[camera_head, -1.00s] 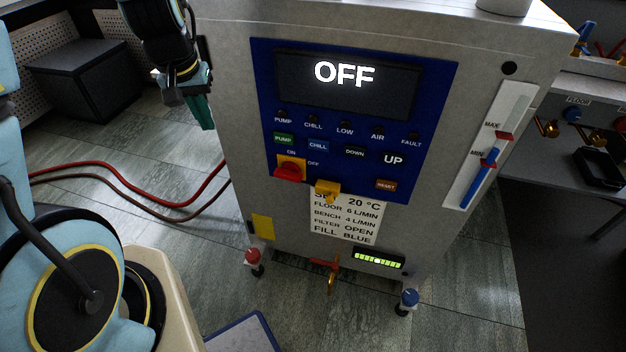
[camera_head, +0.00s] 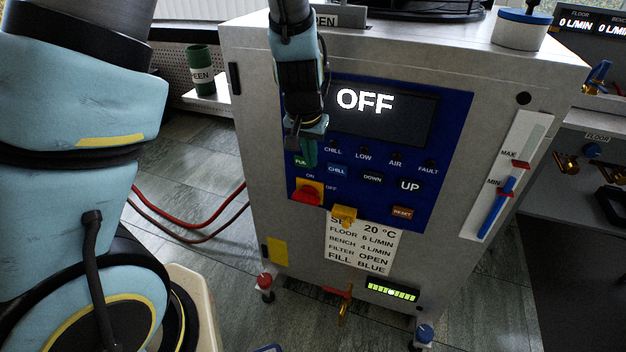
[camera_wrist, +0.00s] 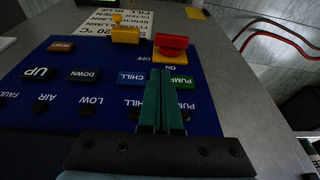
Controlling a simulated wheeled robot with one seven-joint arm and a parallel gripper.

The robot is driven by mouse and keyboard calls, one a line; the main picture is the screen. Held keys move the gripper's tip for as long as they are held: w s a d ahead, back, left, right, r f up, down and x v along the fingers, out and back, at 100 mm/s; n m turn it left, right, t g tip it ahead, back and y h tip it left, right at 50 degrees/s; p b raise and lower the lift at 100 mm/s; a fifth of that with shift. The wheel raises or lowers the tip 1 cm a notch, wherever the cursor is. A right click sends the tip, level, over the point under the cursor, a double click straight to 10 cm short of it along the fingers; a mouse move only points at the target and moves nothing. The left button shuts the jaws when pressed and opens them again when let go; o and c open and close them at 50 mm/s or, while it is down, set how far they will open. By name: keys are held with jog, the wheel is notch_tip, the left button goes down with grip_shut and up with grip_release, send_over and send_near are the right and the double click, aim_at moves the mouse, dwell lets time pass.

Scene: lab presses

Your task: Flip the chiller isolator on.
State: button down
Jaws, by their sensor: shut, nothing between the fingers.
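The chiller (camera_head: 250,150) is a grey cabinet with a blue control panel (camera_head: 440,140) whose display (camera_head: 400,115) reads OFF. The isolator (camera_head: 308,193) is a red rotary knob on a yellow plate, low on the panel's left, with ON and OFF lettering beside it. In the wrist view the red knob (camera_wrist: 171,42) is beyond my fingertips. My gripper (camera_head: 308,165) is shut and empty, its green fingers pointing down in front of the panel just above the isolator. The fingers partly cover the green PUMP button (camera_wrist: 181,81). I cannot tell whether they touch the panel.
A yellow part (camera_head: 344,214) sticks out at the panel's lower edge, right of the isolator. CHILL (camera_head: 337,170), DOWN and UP buttons sit to the right. Red hoses (camera_head: 195,222) run along the floor at left. A white settings label (camera_head: 362,243) is below.

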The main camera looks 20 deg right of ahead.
aim_at(314, 199)
jog(key=x, duration=1.3)
jog(key=shift+s+a+f+b, duration=0.25)
jog(key=shift+a+f+b, duration=0.1)
jog(key=shift+s+p, duration=0.15)
jog(key=shift+p, duration=0.2)
